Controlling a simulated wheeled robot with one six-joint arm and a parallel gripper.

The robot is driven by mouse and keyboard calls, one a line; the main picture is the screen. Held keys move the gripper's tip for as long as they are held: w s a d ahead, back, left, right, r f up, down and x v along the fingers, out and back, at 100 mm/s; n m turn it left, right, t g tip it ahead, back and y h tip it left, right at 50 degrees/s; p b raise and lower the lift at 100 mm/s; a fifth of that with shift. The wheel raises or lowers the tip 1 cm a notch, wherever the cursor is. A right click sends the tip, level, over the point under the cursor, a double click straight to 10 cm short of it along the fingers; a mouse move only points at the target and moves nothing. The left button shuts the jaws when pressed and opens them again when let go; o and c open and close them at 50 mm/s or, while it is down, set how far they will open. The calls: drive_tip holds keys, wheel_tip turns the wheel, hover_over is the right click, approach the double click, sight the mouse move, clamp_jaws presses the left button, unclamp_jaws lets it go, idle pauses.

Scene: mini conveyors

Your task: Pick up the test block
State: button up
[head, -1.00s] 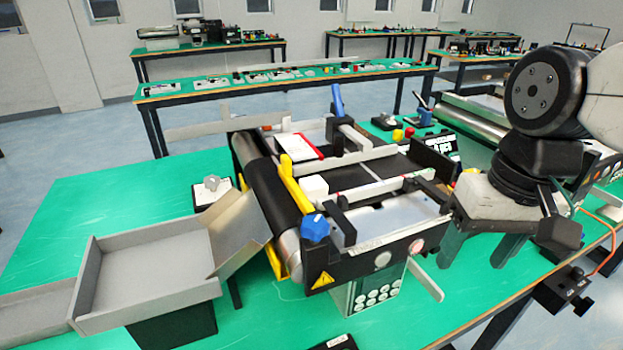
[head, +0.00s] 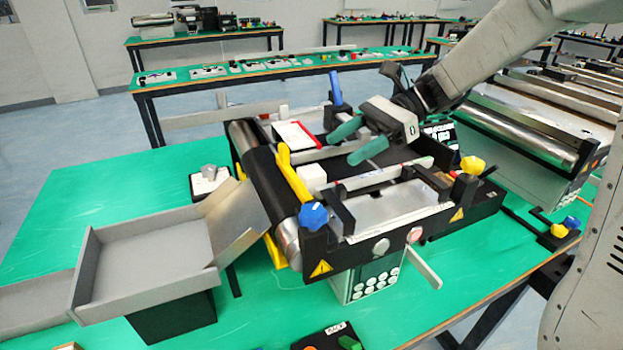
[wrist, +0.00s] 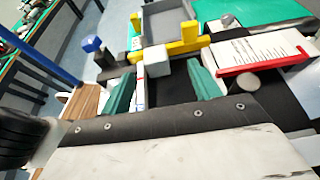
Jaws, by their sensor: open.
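The test block, a small white cube (head: 313,177), sits on the mini conveyor near its roller end, beside the yellow bar. In the wrist view the white cube (wrist: 157,61) shows beyond and between my two green fingers. My gripper (head: 340,149) is above the conveyor, to the right of and behind the block in the head view. Its green fingers are apart with nothing between them, pointing toward the block. The fingertips appear clear of the block. My gripper also shows in the wrist view (wrist: 160,72).
A red-edged white card (head: 295,135) lies beside the block. A yellow bar (head: 292,175) crosses the belt close to the block. Rails and a blue knob (head: 313,215) flank the near side. A grey tray (head: 85,275) stands at the left; green table is clear behind it.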

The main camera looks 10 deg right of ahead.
sight(313, 170)
drive_tip(key=x, duration=0.6)
drive_tip(key=shift+s+a+f, duration=0.1)
drive_tip(key=shift+s+f, duration=0.05)
drive_tip(key=shift+s, duration=0.3)
drive_tip(key=c, duration=1.2)
drive_tip(key=shift+o, duration=0.2)
